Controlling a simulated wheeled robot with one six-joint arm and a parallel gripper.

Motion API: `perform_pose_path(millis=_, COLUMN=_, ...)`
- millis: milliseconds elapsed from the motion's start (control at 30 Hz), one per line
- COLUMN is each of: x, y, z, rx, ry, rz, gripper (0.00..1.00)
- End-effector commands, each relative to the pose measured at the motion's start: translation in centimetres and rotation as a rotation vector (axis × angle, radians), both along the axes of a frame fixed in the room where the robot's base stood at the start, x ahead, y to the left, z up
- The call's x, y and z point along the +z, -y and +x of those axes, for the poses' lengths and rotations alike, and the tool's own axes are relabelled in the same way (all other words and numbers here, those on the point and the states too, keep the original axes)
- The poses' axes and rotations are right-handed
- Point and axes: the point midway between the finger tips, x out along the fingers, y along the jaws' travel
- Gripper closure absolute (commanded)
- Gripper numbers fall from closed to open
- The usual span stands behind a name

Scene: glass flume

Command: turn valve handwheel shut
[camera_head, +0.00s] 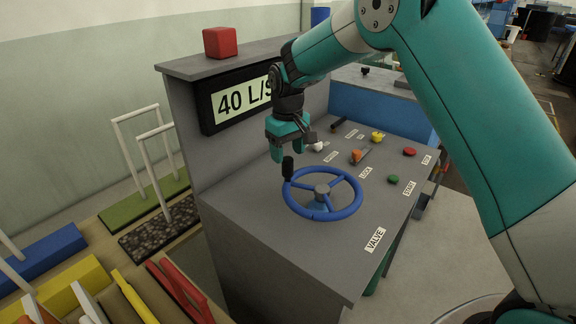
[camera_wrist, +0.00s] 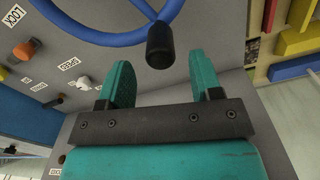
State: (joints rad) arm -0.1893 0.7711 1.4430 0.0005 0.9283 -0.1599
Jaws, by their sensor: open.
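The blue valve handwheel (camera_head: 322,212) lies on the grey console's sloped top, beside the "VALVE" label (camera_head: 375,239). Its black knob (camera_head: 288,168) stands up from the rim at the far left side. My gripper (camera_head: 289,150) is just above and behind the knob, with its teal fingers apart. In the wrist view, the knob (camera_wrist: 160,46) is ahead of the gap between the two open fingertips (camera_wrist: 163,80), with nothing between the fingers. Part of the blue rim (camera_wrist: 105,38) also shows there. Whether a finger touches the knob cannot be told.
The console (camera_head: 270,240) also carries an orange knob (camera_head: 356,155), a green button (camera_head: 393,179) and a red button (camera_head: 409,151). A display reading 40 L/S (camera_head: 240,100) rises behind. A red block (camera_head: 220,42) sits on its top ledge. Coloured pieces lie at the left.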

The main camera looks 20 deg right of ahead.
Motion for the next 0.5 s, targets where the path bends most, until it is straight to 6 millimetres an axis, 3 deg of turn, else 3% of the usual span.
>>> perform_pose_path(millis=200, x=-3.9, y=0.0, z=-0.1, rx=0.0, ry=-0.003, rz=0.0, gripper=0.41)
perform_pose_path(millis=500, x=-5.9, y=-0.1, z=0.0, rx=0.001, ry=0.001, rz=0.0, gripper=0.41)
